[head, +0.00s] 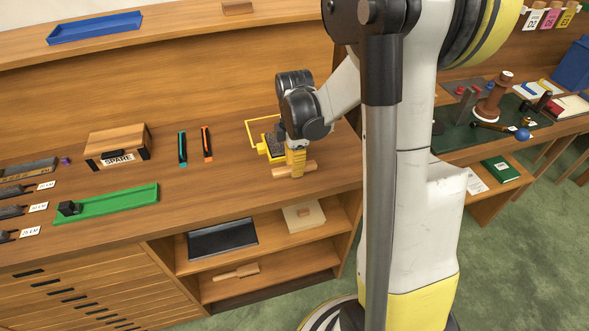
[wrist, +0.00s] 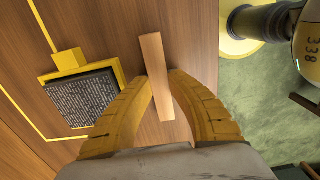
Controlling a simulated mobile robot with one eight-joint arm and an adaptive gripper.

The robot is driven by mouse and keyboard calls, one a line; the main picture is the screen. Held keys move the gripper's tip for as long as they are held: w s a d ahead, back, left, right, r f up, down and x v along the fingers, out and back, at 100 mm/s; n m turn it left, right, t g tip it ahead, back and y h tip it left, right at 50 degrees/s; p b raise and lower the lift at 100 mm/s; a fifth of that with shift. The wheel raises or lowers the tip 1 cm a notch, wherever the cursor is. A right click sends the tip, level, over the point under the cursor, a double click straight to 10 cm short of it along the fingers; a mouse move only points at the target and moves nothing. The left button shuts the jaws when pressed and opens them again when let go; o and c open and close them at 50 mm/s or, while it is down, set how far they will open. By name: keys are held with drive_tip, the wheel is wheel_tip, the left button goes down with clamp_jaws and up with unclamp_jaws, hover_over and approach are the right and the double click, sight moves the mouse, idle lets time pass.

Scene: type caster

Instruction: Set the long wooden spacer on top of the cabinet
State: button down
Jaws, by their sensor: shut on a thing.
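The long wooden spacer (wrist: 155,75) is a light wooden bar between the two yellow fingers of my gripper (wrist: 162,85) in the wrist view. In the head view the spacer (head: 282,171) shows at the fingertips of my gripper (head: 294,168), low over the right part of the worktop. I cannot tell whether it touches the wood. My gripper is shut on it. The wooden cabinet has drawers (head: 75,290) at lower left and open shelves at right. A raised wooden ledge (head: 180,30) runs along the back.
A yellow frame with a dark text plate (wrist: 80,97) lies beside my gripper. The ledge bears a blue tray (head: 95,27) and a small wooden block (head: 237,7). A SPARE box (head: 117,142), a green tray (head: 120,203) and two slim tools stand left. Bare worktop lies between.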

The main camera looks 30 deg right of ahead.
drive_tip(key=shift+r, duration=0.1)
drive_tip(key=c, duration=1.4)
unclamp_jaws()
drive_tip(key=shift+f, duration=0.2)
drive_tip(key=shift+o, duration=0.2)
wheel_tip(320, 180, up, 12)
drive_tip(key=p, duration=0.4)
drive_tip(key=s+a+r+m+t, duration=0.7)
drive_tip(key=s+a+m, duration=0.5)
drive_tip(key=a+m, duration=0.2)
drive_tip(key=shift+s+r+m, duration=0.15)
drive_tip(key=shift+r+m, duration=0.25)
drive_tip(key=shift+r, duration=0.2)
